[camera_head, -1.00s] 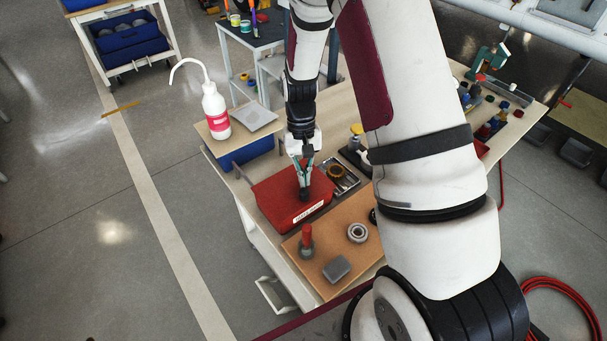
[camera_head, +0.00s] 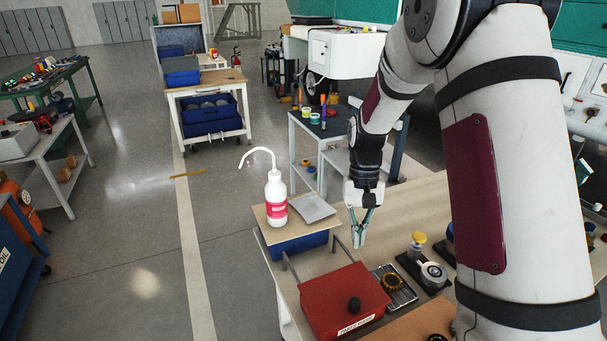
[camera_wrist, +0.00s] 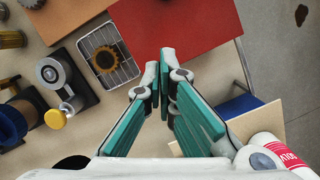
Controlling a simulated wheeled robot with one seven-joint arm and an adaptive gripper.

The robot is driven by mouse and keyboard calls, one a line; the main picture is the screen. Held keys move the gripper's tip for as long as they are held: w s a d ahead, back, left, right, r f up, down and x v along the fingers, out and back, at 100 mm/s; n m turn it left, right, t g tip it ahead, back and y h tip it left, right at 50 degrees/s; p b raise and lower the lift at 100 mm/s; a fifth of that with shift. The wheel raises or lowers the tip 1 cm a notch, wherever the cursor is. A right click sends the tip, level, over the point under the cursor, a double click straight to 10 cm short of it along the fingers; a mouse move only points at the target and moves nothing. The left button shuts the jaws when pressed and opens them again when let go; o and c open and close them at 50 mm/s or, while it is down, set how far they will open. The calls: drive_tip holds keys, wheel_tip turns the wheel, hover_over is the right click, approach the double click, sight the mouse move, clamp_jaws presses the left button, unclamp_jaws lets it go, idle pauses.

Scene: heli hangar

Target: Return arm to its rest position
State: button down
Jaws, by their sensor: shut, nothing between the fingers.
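My gripper (camera_head: 361,228) is shut and empty, with its green-sided fingers pointing down above the workbench. In the head view it hangs behind the red box and right of the wash bottle, clear of both. In the wrist view my gripper (camera_wrist: 164,75) shows its fingertips together, over the bench near the edge of the red box (camera_wrist: 185,25). The upper part of my arm fills the right of the head view and hides part of the bench.
The red box (camera_head: 340,298) has a dark knob on its lid. A white wash bottle (camera_head: 276,198) and a grey tray (camera_head: 313,208) stand on a board over a blue bin (camera_head: 297,247). A wire tray with a brown gear (camera_head: 392,283) lies right of the box. Open floor lies left.

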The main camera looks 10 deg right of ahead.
drive_tip(key=s+a+r+n+t, duration=0.1)
drive_tip(key=s+a+r+t, duration=0.1)
drive_tip(key=s+r, duration=0.65)
drive_tip(key=s+a+r+n+t, duration=0.1)
drive_tip(key=s+a+r+t, duration=0.15)
drive_tip(key=s+r, duration=0.6)
drive_tip(key=s+r+n+t, duration=0.1)
drive_tip(key=s+r+t, duration=0.1)
drive_tip(key=s, duration=0.5)
drive_tip(key=shift+s+a+r+h, duration=0.15)
drive_tip(key=shift+a+r+h, duration=0.25)
drive_tip(key=shift+a+r, duration=0.1)
